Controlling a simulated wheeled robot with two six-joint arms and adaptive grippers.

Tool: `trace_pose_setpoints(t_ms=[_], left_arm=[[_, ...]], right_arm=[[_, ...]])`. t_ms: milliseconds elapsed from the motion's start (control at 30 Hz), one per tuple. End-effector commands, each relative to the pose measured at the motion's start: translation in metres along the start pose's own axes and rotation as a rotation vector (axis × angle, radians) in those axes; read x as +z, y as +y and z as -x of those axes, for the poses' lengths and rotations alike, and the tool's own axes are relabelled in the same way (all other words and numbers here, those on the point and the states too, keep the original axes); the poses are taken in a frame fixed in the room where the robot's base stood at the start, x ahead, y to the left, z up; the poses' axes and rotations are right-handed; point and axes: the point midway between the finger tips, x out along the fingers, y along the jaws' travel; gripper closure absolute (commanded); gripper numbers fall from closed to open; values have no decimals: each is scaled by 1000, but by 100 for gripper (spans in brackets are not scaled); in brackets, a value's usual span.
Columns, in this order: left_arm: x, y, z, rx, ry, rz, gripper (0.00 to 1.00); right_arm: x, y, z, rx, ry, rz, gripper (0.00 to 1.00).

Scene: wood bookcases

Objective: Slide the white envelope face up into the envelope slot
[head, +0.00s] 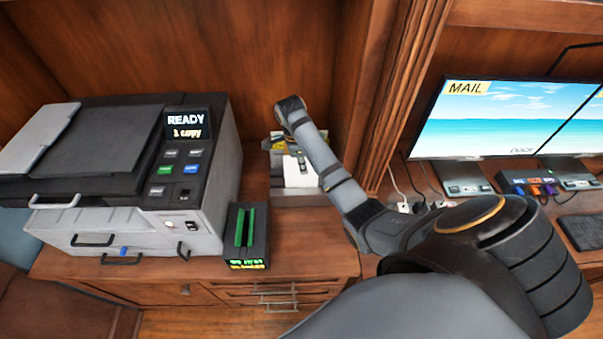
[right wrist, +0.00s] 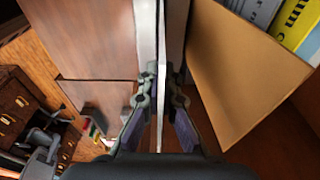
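My right gripper (right wrist: 161,85) shows in the right wrist view with its two fingers close together on either side of a thin white sheet, seen edge-on, which looks like the white envelope (right wrist: 162,45). The sheet runs from the top of the view down between the fingers. Its face cannot be seen in this view. I cannot tell which thing is the envelope slot. My left gripper is not in view.
A printer (head: 110,165) stands left on the wooden desk (head: 310,245). A black box with green bars (head: 248,238) stands in front of the gripper area. A wooden divider (head: 408,90) separates the monitors (head: 500,118) at right. A tan panel (right wrist: 240,75) leans close right of the fingers.

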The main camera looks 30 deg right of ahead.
Motion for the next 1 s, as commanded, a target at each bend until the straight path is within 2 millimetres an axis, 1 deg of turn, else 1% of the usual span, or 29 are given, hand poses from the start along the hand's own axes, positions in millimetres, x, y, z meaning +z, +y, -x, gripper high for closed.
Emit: trace_pose_setpoints(t_ms=[267, 367, 467, 500, 667, 800, 900, 1000], left_arm=[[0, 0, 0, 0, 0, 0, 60], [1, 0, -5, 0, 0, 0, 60], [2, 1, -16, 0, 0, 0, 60], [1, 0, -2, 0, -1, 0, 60], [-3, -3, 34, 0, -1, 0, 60], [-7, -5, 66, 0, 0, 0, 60], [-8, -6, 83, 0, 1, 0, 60], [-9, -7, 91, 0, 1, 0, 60]], right_arm=[[0, 0, 0, -1, 0, 0, 100], [0, 0, 0, -2, 0, 0, 100], [0, -1, 0, -3, -1, -1, 100], [-2, 0, 15, -1, 0, 0, 100], [-8, 0, 50, 0, 0, 0, 100], [-12, 0, 82, 0, 0, 0, 100], [-15, 0, 99, 0, 0, 0, 100], [-16, 0, 106, 0, 0, 0, 100]])
